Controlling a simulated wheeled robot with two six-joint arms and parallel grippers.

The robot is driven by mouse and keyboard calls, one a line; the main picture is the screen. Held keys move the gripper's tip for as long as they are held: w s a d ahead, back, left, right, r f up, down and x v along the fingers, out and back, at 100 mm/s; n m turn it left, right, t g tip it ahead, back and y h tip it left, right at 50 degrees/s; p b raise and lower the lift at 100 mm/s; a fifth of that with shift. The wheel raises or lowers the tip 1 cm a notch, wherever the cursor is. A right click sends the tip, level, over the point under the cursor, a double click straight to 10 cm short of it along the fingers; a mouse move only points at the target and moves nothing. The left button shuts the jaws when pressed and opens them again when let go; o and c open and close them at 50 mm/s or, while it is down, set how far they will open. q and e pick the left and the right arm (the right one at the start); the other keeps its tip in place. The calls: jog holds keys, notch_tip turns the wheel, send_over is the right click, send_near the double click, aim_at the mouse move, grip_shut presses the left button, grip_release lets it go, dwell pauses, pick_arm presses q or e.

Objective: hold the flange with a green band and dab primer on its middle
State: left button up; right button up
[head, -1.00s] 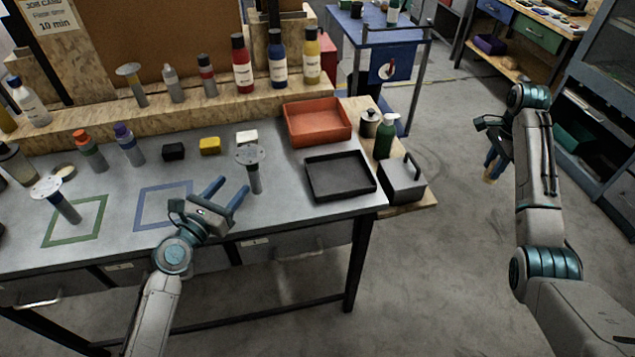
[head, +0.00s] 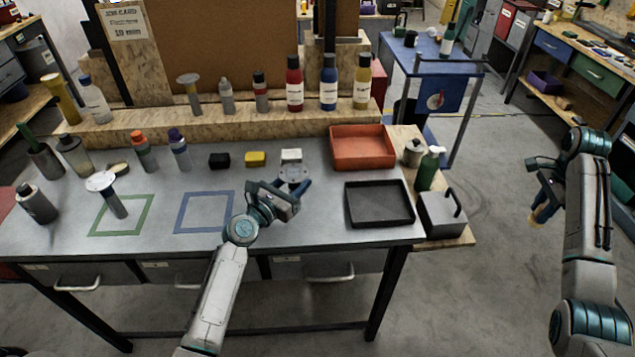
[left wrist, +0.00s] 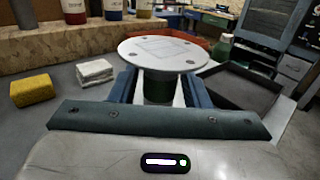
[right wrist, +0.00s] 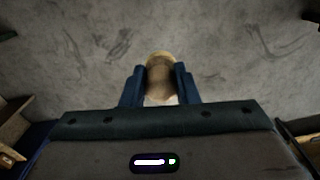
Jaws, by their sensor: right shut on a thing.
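A flange (head: 295,173) with a pale round disc on top stands upright on the bench, left of the black tray. The left wrist view shows its disc (left wrist: 162,54) with several holes and a faint square outline, and a dark green band (left wrist: 157,88) on the stem. My left gripper (head: 292,195) is open, its fingers on either side of the stem with gaps. My right gripper (right wrist: 160,88) is shut on a tan, round-ended tool (right wrist: 160,70), held over the floor right of the bench. Its lower part is hidden.
The black tray (head: 351,206), red tray (head: 335,159) and a grey box (head: 441,218) are at the right. The blue square (head: 183,211) is empty. Bottles line the back shelf.

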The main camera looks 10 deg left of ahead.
pick_arm(q)
jog(key=c, duration=0.7)
jog(key=o, duration=1)
jog(key=shift+o, duration=0.2)
jog(key=shift+s, duration=0.1)
jog(key=v, duration=1.2)
